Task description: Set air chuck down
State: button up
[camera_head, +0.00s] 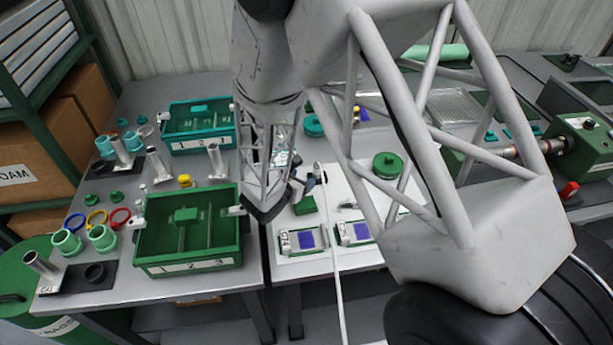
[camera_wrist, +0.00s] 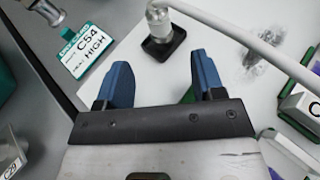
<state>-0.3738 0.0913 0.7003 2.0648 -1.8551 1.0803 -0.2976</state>
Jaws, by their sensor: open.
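The air chuck (camera_wrist: 158,20) appears to be the silver fitting at the end of a pale hose (camera_wrist: 240,40) in the wrist view. It stands on or in a small black square base (camera_wrist: 164,46); I cannot tell how deep it sits. My gripper (camera_wrist: 163,75) has two blue fingers spread apart with nothing between them. The chuck is just beyond the fingertips, apart from them.
A teal tag reading C54 HIGH (camera_wrist: 88,50) lies left of the base. Green bins (camera_head: 188,262) stand left. A green round lid (camera_head: 388,165) and labelled boxes (camera_head: 302,240) are on the mat.

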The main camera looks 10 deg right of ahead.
jog(key=shift+v, duration=1)
jog(key=shift+r, duration=0.1)
jog(key=s+d+r+m+g, duration=0.4)
jog(key=s+d+r+m, duration=0.25)
jog(key=r, duration=0.25)
jog(key=s+d+r+m+g, duration=0.4)
jog(key=s+d+r+m, duration=0.15)
jog(key=r+m, duration=0.35)
jog(key=s+a+r+m+y, duration=0.1)
jog(key=s+r+m+y, duration=0.3)
jog(key=s, duration=0.5)
jog(key=s+a+r+m+t+y, duration=0.1)
jog(key=s+r+m+y, duration=0.4)
jog(key=s+r+m, duration=0.2)
jog(key=shift+s+a+r+m+y, duration=0.35)
jog(key=shift+s+r, duration=0.6)
jog(key=shift+r, duration=0.55)
